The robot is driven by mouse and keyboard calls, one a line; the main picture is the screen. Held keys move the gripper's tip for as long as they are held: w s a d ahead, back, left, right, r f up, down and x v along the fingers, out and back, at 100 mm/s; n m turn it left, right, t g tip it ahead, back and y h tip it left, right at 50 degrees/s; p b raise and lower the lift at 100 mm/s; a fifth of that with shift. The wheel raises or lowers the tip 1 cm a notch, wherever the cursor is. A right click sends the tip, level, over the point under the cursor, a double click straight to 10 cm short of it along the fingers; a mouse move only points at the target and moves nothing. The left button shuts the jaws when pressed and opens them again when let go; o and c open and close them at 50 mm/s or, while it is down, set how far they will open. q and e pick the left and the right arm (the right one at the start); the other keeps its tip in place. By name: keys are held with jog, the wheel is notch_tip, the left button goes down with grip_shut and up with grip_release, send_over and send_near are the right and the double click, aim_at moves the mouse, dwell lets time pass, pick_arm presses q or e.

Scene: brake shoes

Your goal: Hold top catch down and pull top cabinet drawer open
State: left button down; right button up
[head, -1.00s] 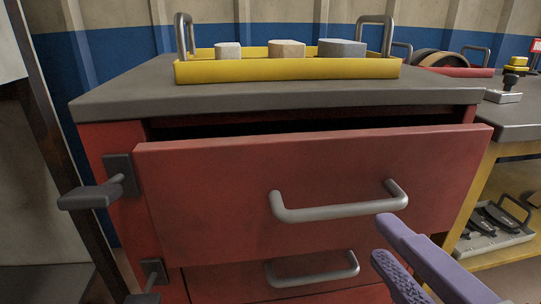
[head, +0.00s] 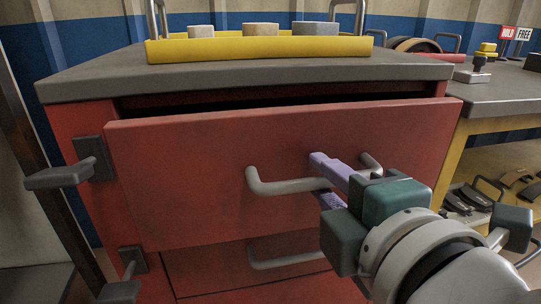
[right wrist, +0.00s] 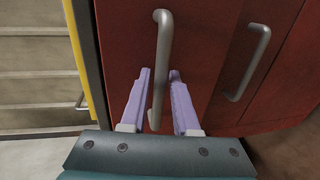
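The red top drawer (head: 200,150) stands partly out, with a dark gap behind its upper edge. Its grey bar handle (head: 268,187) runs across the front. My right gripper (head: 325,178) is at this handle, with one purple finger above the bar and one below. In the right wrist view the handle (right wrist: 162,45) passes between the two fingers (right wrist: 160,72), with a gap visible, so the gripper is open around it. The dark top catch (head: 60,177) sticks out at the cabinet's left side, with nothing on it. My left gripper is out of view.
A lower drawer handle (head: 300,260) sits below my right gripper; it also shows in the right wrist view (right wrist: 248,65). A second catch (head: 122,290) is at lower left. A yellow tray (head: 260,48) with blocks stands on the cabinet top. A workbench (head: 500,98) is at the right.

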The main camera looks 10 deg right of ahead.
grip_shut()
dwell(1.4)
